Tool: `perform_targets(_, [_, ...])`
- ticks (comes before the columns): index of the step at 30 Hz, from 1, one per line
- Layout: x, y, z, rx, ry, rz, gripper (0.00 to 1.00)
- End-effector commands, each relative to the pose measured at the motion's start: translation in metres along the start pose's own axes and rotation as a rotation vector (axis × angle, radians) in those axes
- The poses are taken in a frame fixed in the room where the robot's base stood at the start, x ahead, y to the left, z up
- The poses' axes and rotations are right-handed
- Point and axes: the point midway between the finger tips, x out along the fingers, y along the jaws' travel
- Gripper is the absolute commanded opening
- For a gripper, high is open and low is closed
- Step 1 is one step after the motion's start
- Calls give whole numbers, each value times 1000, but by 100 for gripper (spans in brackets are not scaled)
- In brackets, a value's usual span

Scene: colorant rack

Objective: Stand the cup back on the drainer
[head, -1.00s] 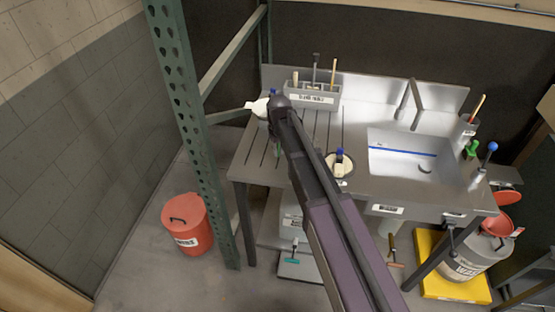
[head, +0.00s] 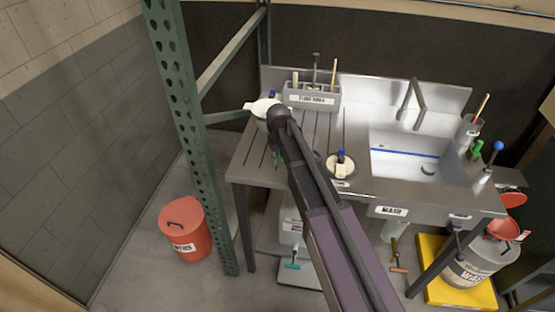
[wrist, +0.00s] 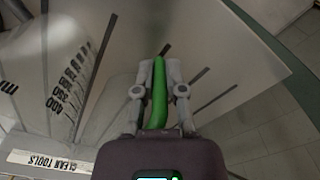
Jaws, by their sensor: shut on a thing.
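In the wrist view my gripper (wrist: 160,75) is shut on the green handle (wrist: 157,105) of a see-through cup (wrist: 70,65) with dark measuring marks. The cup spreads to the left of the fingers, with the drainer's grooves close by. In the head view the grooved drainer (head: 256,160) lies left of the sink. My arm crosses in front of it and hides most of the gripper and cup; a bit of green shows beside the arm. I cannot tell whether the cup's base touches the drainer.
A grey caddy (head: 313,97) labelled for clean tools stands at the drainer's back. A round pale pot (head: 341,171) with a blue-topped tool is right of my arm, near the sink (head: 405,160). A green rack post (head: 185,130) stands left; a red bin (head: 183,230) is on the floor.

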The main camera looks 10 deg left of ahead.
Motion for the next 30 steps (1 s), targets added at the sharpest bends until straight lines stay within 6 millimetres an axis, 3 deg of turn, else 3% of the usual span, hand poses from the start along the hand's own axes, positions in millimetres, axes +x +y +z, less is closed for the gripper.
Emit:
perform_targets(1, [3, 0, 0, 0, 0, 0, 0])
perform_targets(2, [1, 0, 0, 0, 0, 0, 24])
perform_targets(4, [1, 0, 0, 0, 0, 0, 45])
perform_targets(5, [1, 0, 0, 0, 0, 0, 49])
perform_targets(20, [-1, 0, 0, 0, 0, 0, 49])
perform_targets(30, [-20, 0, 0, 0, 0, 0, 49])
